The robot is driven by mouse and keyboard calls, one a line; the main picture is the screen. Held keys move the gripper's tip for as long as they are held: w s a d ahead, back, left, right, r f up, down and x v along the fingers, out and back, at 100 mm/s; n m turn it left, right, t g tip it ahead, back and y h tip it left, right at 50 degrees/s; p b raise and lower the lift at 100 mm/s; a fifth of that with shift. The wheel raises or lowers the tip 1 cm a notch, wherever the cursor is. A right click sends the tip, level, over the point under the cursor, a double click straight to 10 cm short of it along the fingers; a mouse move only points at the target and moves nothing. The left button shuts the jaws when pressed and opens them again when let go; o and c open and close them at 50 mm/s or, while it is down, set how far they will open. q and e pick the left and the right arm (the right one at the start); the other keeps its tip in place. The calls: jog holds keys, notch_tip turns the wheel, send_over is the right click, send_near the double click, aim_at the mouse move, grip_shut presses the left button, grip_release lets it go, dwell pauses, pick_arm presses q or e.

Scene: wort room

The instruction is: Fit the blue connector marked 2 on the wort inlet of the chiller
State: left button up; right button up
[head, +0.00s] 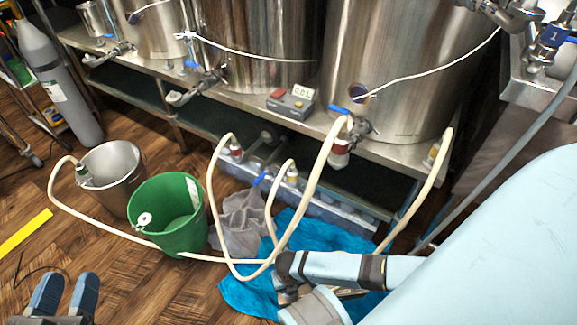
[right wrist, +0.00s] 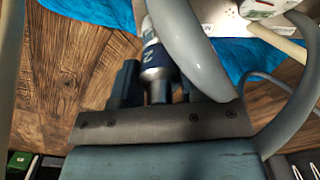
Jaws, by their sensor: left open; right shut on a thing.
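In the right wrist view, my right gripper (right wrist: 153,84) is shut on a connector (right wrist: 154,58) with a dark blue band marked 2. A pale hose passes close beside it. In the head view my right forearm hides most of this gripper and the connector. The chiller (head: 335,212) appears to be the long, low metallic unit under the kettle bench. Hose-end connectors stand at it, one with a red band (head: 236,149) and one yellowish (head: 292,174). I cannot tell which port is the wort inlet. My left gripper (head: 66,296) is open and empty above the floor at lower left.
A green bucket (head: 165,225) and a steel bucket (head: 112,165) stand on the wood floor. A grey cloth (head: 240,222) and a blue towel (head: 240,295) lie before the chiller. Cream hoses loop across this space. Steel kettles (head: 395,75) stand on the bench above.

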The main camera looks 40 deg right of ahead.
pick_arm(q)
jog(key=shift+f+b, duration=0.95)
jog(key=shift+f, duration=0.05)
pick_arm(e)
jog(key=shift+f, duration=1.35)
jog(key=o, duration=1.1)
jog(key=shift+r+p, duration=0.55)
jog(key=shift+r, duration=0.25)
notch_tip(320, 180, up, 8)
jog(key=p, duration=0.4)
jog(key=shift+p, duration=0.35)
notch_tip(320, 180, up, 4)
jog(key=shift+f+p, duration=0.15)
jog(key=shift+p, duration=0.65)
pick_arm(q)
jog(key=r+n, duration=0.1)
jog(key=s+r+n, duration=0.1)
jog(key=r, duration=0.1)
jog(key=s+d+r, duration=0.1)
jog(key=shift+r+n, duration=0.25)
jog(key=shift+n, duration=0.15)
pick_arm(e)
jog(key=shift+r, duration=0.35)
